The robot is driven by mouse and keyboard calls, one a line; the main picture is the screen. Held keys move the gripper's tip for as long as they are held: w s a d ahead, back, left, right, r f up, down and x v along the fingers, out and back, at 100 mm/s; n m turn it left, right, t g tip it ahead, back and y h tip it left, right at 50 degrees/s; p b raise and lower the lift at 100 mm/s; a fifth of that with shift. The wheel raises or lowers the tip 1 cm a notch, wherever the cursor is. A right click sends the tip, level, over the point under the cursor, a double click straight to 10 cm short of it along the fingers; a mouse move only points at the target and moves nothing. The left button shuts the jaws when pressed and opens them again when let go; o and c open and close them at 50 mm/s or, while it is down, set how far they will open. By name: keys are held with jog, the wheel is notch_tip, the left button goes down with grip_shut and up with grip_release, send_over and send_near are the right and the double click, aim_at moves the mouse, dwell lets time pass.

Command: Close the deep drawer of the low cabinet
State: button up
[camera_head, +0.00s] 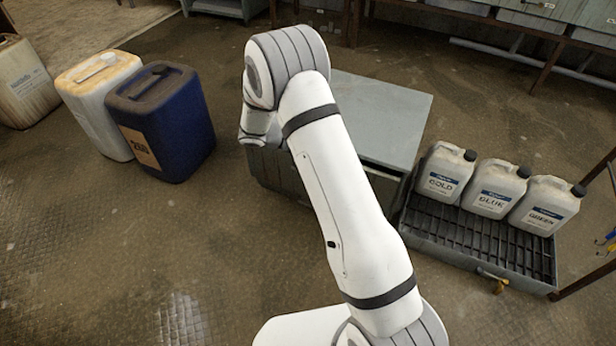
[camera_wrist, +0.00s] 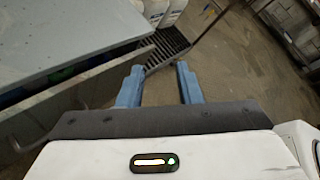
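The low cabinet has a flat grey top (camera_head: 385,110) in the middle of the head view, partly behind my arm. Its top also fills the upper left of the wrist view (camera_wrist: 60,35). Below that top, the wrist view shows an open drawer (camera_wrist: 88,88), its grey rim standing out from the cabinet, with blue and dark contents inside. A dark curved bar, seemingly its handle, is on the outer side. My gripper (camera_wrist: 158,75) has two blue fingers spread apart with nothing between them. It is beside the drawer rim; contact cannot be told. The head view hides the gripper.
Right of the cabinet, a grated tray (camera_head: 445,232) holds three jugs (camera_head: 492,188). A blue canister (camera_head: 165,125) and a white canister (camera_head: 95,105) stand left. Thin dark rack posts (camera_head: 585,275) are at the far right. The floor at lower left is clear.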

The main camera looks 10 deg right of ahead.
jog(key=w+a+f+n+t+h+b, duration=0.1)
jog(key=w+a+f+n+t, duration=0.25)
jog(key=f+n, duration=0.35)
jog(key=w+a+f+n+t+h+b, duration=0.1)
jog(key=w+a+f+n+t+b, duration=0.2)
jog(key=f, duration=0.7)
jog(key=w+a+f+n+t+h, duration=0.1)
jog(key=a+f+n+t+h, duration=0.15)
jog(key=f+n+t, duration=0.4)
jog(key=shift+n+g+y, duration=0.35)
jog(key=shift+g+y, duration=0.1)
jog(key=shift+g, duration=0.45)
jog(key=x, duration=0.2)
jog(key=f+b+x, duration=0.1)
jog(key=x, duration=0.3)
jog(key=shift+w+d+f, duration=0.25)
jog(key=shift+w+d, duration=0.05)
jog(key=shift+d, duration=0.1)
grip_shut()
jog(key=shift+b, duration=0.3)
